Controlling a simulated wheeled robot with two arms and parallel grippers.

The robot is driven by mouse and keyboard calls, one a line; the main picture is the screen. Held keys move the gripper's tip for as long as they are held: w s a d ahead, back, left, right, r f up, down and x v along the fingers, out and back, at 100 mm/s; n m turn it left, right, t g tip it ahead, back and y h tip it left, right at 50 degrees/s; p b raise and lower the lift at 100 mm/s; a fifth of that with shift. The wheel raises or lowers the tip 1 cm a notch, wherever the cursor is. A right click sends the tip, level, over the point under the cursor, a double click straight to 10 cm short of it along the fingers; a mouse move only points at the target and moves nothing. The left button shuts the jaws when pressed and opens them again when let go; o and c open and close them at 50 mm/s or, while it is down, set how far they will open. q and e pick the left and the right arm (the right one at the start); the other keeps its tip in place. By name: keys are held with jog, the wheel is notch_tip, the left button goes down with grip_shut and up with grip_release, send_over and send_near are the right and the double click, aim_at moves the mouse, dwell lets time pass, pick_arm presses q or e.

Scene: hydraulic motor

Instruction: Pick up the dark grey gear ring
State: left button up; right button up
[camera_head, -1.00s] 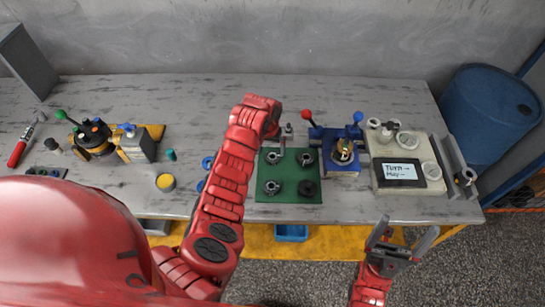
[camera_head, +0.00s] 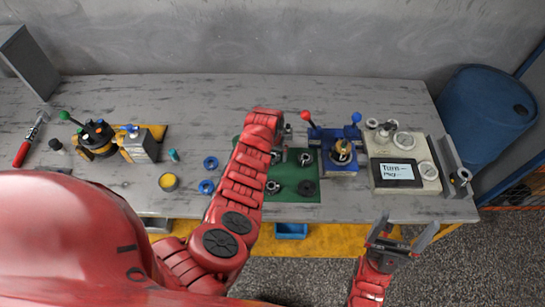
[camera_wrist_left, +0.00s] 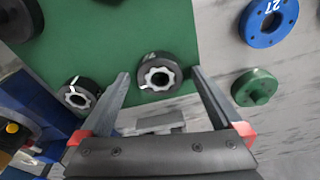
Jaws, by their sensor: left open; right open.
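Several dark grey rings lie on the green mat; I cannot tell which one the task names. In the left wrist view, one ring with a light toothed bore (camera_wrist_left: 145,75) lies between and beyond the fingertips of my open, empty left gripper (camera_wrist_left: 159,78). A similar ring (camera_wrist_left: 70,97) lies to its left, and a darker disc (camera_wrist_left: 22,22) is cut off at the top left. In the head view, rings show on the mat (camera_head: 272,188), with a flat darker one (camera_head: 306,187) at its front right. My left gripper is mostly hidden behind its arm there. My right gripper (camera_head: 402,232) is open and empty off the table's front edge.
The green mat (camera_head: 290,197) has a blue fixture (camera_head: 339,166) with red and blue levers on its right, and a grey device with a screen (camera_head: 405,173) beyond. Blue rings (camera_head: 206,187) and a yellow-topped cup (camera_head: 168,182) lie left. A green disc (camera_wrist_left: 255,88) is right of my left gripper.

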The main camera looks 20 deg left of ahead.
pick_arm(q)
grip_shut()
dwell(0.5)
jog(key=shift+r, duration=0.15)
jog(key=shift+r+b, duration=0.75)
jog(key=shift+b, duration=0.05)
jog(key=shift+a+r+b, duration=0.1)
jog(key=shift+r+b, duration=0.35)
jog(key=shift+r, duration=0.2)
jog(key=s, duration=0.2)
jog(key=s+b, duration=0.1)
jog(key=s, duration=0.4)
jog(key=shift+s+d+r+b, duration=0.25)
jog(key=shift+d+r+b, duration=0.15)
jog(key=s+p, duration=0.1)
jog(key=s, duration=0.1)
jog(key=s+p, duration=0.1)
jog(key=s, duration=0.2)
jog(key=s+r, duration=0.1)
jog(key=s, duration=0.1)
jog(key=shift+s+d+r+p, duration=0.1)
jog(key=shift+s+d+p, duration=0.25)
jog(key=shift+d+p, duration=0.05)
jog(key=shift+s+d, duration=0.15)
jog(key=shift+s, duration=0.2)
